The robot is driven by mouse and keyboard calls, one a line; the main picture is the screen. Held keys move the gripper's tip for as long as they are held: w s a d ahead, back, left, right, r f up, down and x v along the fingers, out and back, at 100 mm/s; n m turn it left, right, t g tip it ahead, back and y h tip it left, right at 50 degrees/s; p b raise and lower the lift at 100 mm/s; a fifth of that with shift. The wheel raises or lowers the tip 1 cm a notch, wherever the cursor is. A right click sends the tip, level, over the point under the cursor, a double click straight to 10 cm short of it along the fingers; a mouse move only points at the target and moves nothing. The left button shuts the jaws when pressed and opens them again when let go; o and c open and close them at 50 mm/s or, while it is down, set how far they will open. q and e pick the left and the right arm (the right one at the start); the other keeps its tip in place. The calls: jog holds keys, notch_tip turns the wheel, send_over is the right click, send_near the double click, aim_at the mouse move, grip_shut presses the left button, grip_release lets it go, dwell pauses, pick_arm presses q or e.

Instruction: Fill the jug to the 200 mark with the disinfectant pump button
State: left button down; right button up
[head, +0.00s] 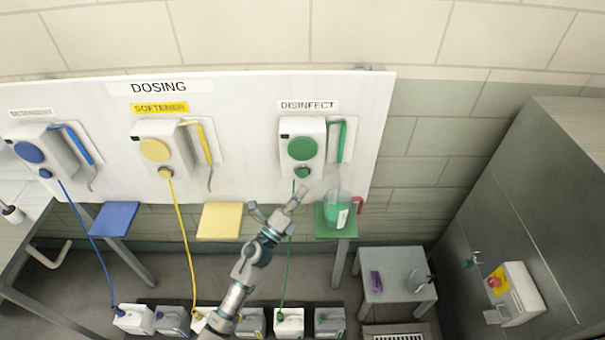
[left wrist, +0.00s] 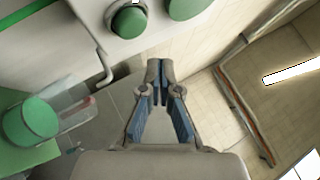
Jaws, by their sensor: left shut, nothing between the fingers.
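The disinfect dispenser (head: 302,141) is a white box with a large green disc and a small green pump button (head: 302,172) below it. In the left wrist view the button (left wrist: 129,21) sits above and left of my fingertips. My left gripper (head: 300,192) is shut and empty, just below the button and apart from it. The clear jug (head: 337,211) stands on the green shelf (head: 326,233) with green liquid in it. It also shows in the left wrist view (left wrist: 62,112), tilted by the camera angle. Its scale marks are too small to read. My right gripper is not in view.
Softener (head: 155,150) and blue (head: 30,150) dispensers hang to the left above yellow (head: 220,220) and blue (head: 115,218) shelves. Hoses run down to several canisters on the floor. A grey stool (head: 400,262) and a steel cabinet (head: 545,200) stand on the right.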

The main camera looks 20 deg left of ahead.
pick_arm(q)
jog(key=shift+s+d, duration=0.2)
jog(key=shift+s, duration=0.4)
jog(key=shift+s+d, duration=0.15)
jog(key=shift+s, duration=0.45)
jog(key=a+f+n+g+y, duration=0.25)
jog(key=f+n, duration=0.25)
jog(key=f, duration=0.9)
jog(key=a+f+n+g+y, duration=0.1)
jog(key=f+n+g+y, duration=0.2)
jog(key=f, duration=1)
jog(key=s+a+f+n+g+y+b, duration=0.1)
jog(key=s+f+n, duration=0.25)
jog(key=f, duration=0.65)
jog(key=s+a+f+n+g+y, duration=0.1)
jog(key=s+a+f+n+g, duration=0.2)
jog(key=f, duration=0.6)
jog(key=s+f+n+g+y+b, duration=0.15)
jog(key=s+f+n+g, duration=0.35)
jog(key=s+f, duration=1.55)
jog(key=s+f+n+g, duration=0.2)
jog(key=s+f, duration=0.1)
jog(key=s, duration=0.9)
jog(key=s+f+n+g, duration=0.2)
jog(key=s+f+g, duration=0.1)
jog(key=s, duration=0.8)
jog(key=shift+s+a+f, duration=0.15)
jog(key=shift+s+a, duration=0.2)
jog(key=shift+a, duration=0.1)
